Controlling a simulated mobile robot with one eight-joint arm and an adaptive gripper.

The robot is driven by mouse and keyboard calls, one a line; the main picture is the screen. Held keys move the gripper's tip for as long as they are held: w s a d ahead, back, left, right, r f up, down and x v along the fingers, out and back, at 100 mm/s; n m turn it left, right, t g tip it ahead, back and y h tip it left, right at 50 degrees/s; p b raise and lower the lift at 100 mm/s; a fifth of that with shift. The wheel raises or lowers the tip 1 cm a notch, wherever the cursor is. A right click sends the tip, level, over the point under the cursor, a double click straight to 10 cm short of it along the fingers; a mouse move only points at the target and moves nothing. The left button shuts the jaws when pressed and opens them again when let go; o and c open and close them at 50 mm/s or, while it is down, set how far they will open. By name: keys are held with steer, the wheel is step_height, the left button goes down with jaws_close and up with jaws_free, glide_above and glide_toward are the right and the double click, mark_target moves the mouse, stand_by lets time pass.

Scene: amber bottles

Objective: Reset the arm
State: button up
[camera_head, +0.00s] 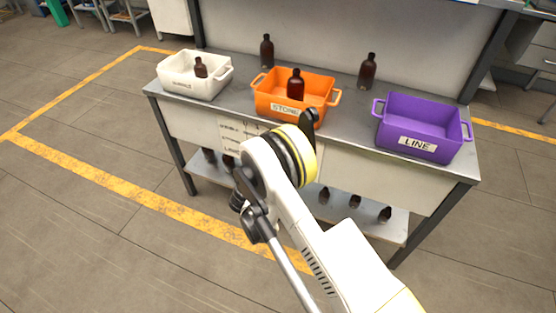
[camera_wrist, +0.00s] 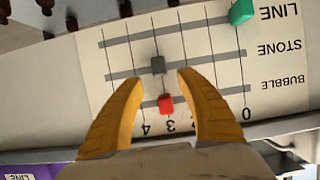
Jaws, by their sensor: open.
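My gripper (camera_wrist: 159,80) is open in the wrist view, its two yellow fingers spread apart with nothing between them but the view of a white board (camera_wrist: 200,75). The board appears upside down, with slider rows labelled LINE, STONE and BUBBLE. A red slider (camera_wrist: 166,103) sits near 3 on the BUBBLE row, between the fingers in the picture. A dark grey slider (camera_wrist: 157,65) is on the STONE row just beyond the fingertips. A green slider (camera_wrist: 242,12) is at the 0 end of the LINE row. In the head view my arm hides the gripper fingers and part of the board (camera_head: 232,127).
The table (camera_head: 345,112) carries a white crate (camera_head: 180,83) and an orange crate (camera_head: 275,105), each with a bottle inside, and a purple crate (camera_head: 395,133) that looks empty. Two bottles (camera_head: 266,51) (camera_head: 367,71) stand behind. More bottles (camera_head: 354,201) are on the lower shelf.

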steer(key=shift+v, duration=0.95)
steer(key=s+d+r+n+g, duration=0.1)
steer(key=s+d+r, duration=0.1)
steer(key=d+r, duration=0.45)
steer(key=s+d+r+g+y, duration=0.1)
steer(key=d+r+g, duration=0.15)
steer(key=r, duration=0.75)
steer(key=s+d+r+n+g, duration=0.1)
steer(key=s+d+r, duration=0.1)
steer(key=d+r, duration=0.5)
steer(key=s+d+r+n+y, duration=0.1)
steer(key=s+d+r, duration=0.3)
steer(key=s, duration=0.9)
steer(key=s+d+r+n+g+y, duration=0.1)
steer(key=s+d+r, duration=0.3)
steer(key=s, duration=1)
steer(key=shift+s+y, duration=0.25)
steer(key=shift+y, duration=0.55)
